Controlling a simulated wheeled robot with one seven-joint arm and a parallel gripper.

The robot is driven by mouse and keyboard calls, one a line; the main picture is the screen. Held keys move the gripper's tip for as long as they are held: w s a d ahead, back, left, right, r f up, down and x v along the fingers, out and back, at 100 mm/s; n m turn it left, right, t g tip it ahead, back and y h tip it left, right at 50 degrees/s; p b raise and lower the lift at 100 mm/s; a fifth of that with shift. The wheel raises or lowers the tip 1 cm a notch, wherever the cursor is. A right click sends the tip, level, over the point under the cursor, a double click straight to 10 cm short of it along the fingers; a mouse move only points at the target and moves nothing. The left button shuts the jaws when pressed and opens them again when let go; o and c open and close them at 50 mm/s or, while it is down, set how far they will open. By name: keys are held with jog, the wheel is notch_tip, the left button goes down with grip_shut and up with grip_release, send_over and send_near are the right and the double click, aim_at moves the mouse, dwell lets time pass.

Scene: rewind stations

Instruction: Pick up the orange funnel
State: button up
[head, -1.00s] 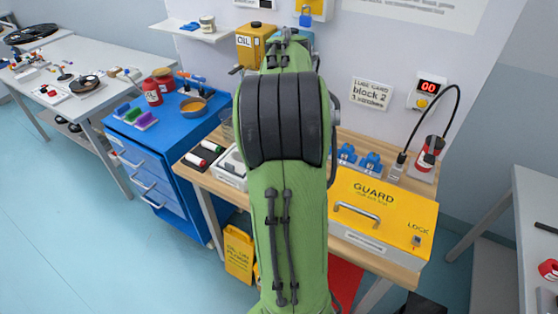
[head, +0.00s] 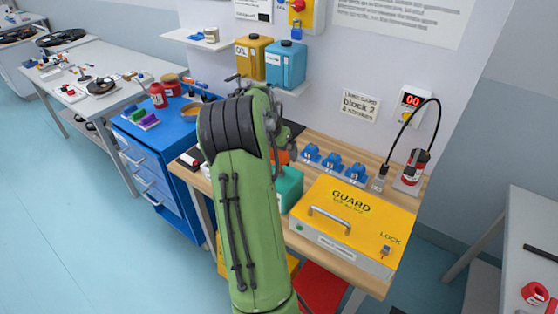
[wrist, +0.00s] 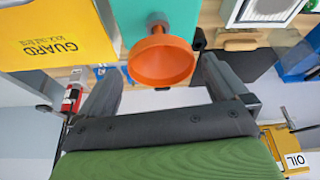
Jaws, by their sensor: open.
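The orange funnel (wrist: 160,62) shows in the wrist view, wide mouth towards me and spout towards a teal container (wrist: 185,12). I cannot tell whether the spout is inside the container. In the head view only a small orange part of the funnel (head: 284,157) shows beside my arm, above the teal container (head: 289,189). My gripper (wrist: 160,68) is open, its dark fingers on either side of the funnel's mouth, with nothing held.
The yellow guard box (head: 352,222) stands right of the teal container on the wooden bench (head: 330,257). Blue blocks (head: 334,163) stand behind it. A blue drawer cabinet (head: 165,180) is to the left. Yellow and blue cans (head: 286,65) stand on a shelf above.

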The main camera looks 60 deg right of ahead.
aim_at(280, 156)
jog(key=x, duration=0.5)
jog(key=shift+w+d+f, duration=0.1)
jog(key=shift+d+f, duration=0.15)
jog(key=shift+d, duration=0.05)
jog(key=shift+a, duration=0.1)
jog(key=shift+c, duration=0.3)
jog(key=c, duration=0.8)
jog(key=shift+r, duration=0.15)
